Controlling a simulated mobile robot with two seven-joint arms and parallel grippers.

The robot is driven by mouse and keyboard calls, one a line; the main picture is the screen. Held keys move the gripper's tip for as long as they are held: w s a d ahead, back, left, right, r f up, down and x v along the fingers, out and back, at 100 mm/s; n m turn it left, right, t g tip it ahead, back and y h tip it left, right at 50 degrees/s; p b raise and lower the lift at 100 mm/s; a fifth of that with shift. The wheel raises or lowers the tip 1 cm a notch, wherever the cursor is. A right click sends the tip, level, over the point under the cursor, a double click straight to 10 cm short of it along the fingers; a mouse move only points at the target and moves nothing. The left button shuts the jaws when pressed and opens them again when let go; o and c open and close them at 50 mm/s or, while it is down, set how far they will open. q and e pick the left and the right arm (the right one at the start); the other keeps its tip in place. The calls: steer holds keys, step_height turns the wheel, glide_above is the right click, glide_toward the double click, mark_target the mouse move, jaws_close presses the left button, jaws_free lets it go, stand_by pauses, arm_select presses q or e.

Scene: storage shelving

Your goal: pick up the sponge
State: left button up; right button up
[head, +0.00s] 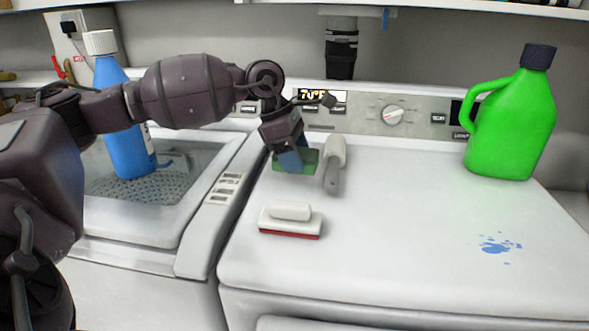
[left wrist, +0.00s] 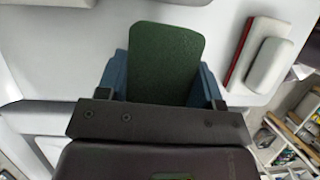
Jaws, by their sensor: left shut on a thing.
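The green sponge (head: 309,158) is at the back left of the right-hand white machine's top. My left gripper (head: 291,160) comes down on it from above and is shut on it. In the left wrist view the sponge (left wrist: 166,62) lies between the two blue fingers of the gripper (left wrist: 164,78). Part of the sponge is hidden by the fingers in the head view. I cannot tell whether it still touches the surface. My right gripper is in neither view.
A grey-handled brush or roller (head: 334,165) lies just right of the sponge. A white and red scrubber (head: 291,219) lies nearer the front. A green jug (head: 512,125) stands at the right, a blue bottle (head: 126,120) at the left. Blue spots (head: 496,245) mark the machine top (head: 400,220).

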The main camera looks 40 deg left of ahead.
arm_select(q)
step_height(320, 180, up, 16)
steer(key=p, duration=0.1)
steer(key=o, duration=0.3)
steer(key=shift+s, duration=0.1)
steer(key=shift+c, duration=1.3)
